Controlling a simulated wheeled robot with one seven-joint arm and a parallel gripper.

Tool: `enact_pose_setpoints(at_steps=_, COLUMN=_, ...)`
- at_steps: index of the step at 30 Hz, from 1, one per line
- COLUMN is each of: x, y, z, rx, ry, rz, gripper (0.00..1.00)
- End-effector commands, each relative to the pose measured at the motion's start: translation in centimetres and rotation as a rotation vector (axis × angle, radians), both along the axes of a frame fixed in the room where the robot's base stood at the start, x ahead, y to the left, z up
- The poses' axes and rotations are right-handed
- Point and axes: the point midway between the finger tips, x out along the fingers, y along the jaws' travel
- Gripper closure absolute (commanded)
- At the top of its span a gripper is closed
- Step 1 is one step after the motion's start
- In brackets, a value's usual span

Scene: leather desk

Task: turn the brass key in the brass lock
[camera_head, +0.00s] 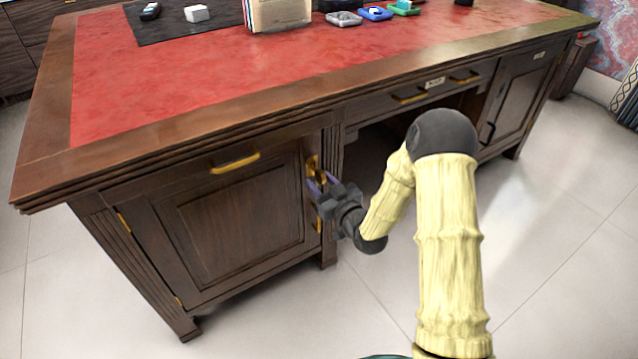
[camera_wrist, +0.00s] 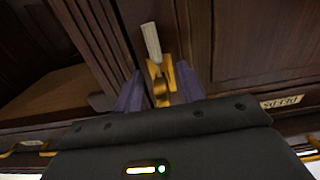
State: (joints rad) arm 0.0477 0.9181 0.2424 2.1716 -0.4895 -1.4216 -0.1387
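The brass lock (camera_head: 312,163) is a small plate on the upper right edge of the desk's left cabinet door. In the wrist view the lock plate (camera_wrist: 184,80) shows behind the brass key (camera_wrist: 160,91). A pale tag-like piece (camera_wrist: 151,42) extends from the key toward the top of that picture. My gripper (camera_head: 322,182) is at the lock in the head view. In the wrist view its two purple fingers (camera_wrist: 158,82) stand apart, one on each side of the key, with gaps visible. The key's tip is hidden.
Another brass piece (camera_head: 318,224) sits lower on the door edge. The red-topped desk (camera_head: 110,100) overhangs above. The knee space right of the cabinet is open, and the tiled floor in front is clear.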

Motion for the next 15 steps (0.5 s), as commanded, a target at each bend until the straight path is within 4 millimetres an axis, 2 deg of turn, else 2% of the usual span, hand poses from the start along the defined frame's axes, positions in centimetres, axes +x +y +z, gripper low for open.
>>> enact_pose_setpoints(at_steps=4, x=0.98, y=0.64, z=-0.01, rx=0.001, ry=-0.002, rz=0.000, gripper=0.60)
enact_pose_setpoints(at_steps=13, x=1.12, y=0.73, z=0.06, rx=0.001, ry=0.001, rz=-0.001, gripper=0.60)
enact_pose_setpoints(at_steps=15, x=1.11, y=0.73, z=0.05, rx=0.001, ry=0.001, rz=0.000, gripper=0.74)
